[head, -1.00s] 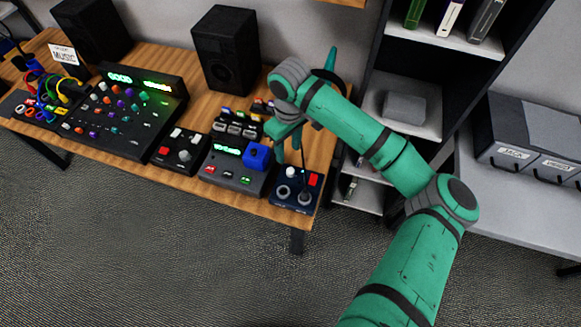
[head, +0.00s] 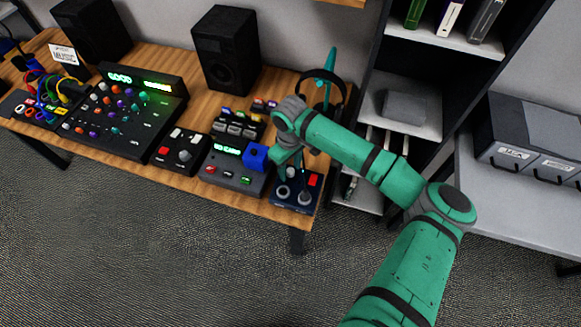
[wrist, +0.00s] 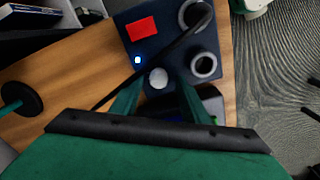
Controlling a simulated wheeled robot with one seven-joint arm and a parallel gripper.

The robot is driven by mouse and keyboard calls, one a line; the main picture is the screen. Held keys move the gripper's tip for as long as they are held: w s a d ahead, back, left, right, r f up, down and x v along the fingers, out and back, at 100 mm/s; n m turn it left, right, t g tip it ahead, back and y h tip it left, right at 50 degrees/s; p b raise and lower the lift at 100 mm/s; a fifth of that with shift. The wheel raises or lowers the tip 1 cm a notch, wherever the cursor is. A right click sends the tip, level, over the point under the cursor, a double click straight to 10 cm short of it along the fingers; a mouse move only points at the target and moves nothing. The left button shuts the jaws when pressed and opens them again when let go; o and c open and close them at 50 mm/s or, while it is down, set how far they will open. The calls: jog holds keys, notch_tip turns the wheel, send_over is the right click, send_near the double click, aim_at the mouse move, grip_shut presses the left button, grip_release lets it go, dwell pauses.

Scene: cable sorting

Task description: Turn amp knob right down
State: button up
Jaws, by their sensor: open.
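The amp is a small dark blue box (head: 283,203) at the right end of the wooden desk. It has a red panel (head: 313,180), two grey ring-shaped sockets and a round white knob (wrist: 158,78). A small blue light glows beside the knob in the wrist view. My gripper (wrist: 157,98) is open and points down at the box, its two green fingers on either side of the white knob, with nothing held. I cannot tell whether the fingers touch the knob. In the head view my gripper (head: 287,168) partly covers the box's back edge.
A black cable (wrist: 180,42) crosses the box near the knob. A box with a blue block (head: 255,156) stands close on the left, with a mixer (head: 120,115) farther left. Headphones on a teal stand (head: 328,72) are behind my arm. A shelf stands right of the desk.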

jog(key=shift+d, duration=0.1)
grip_shut()
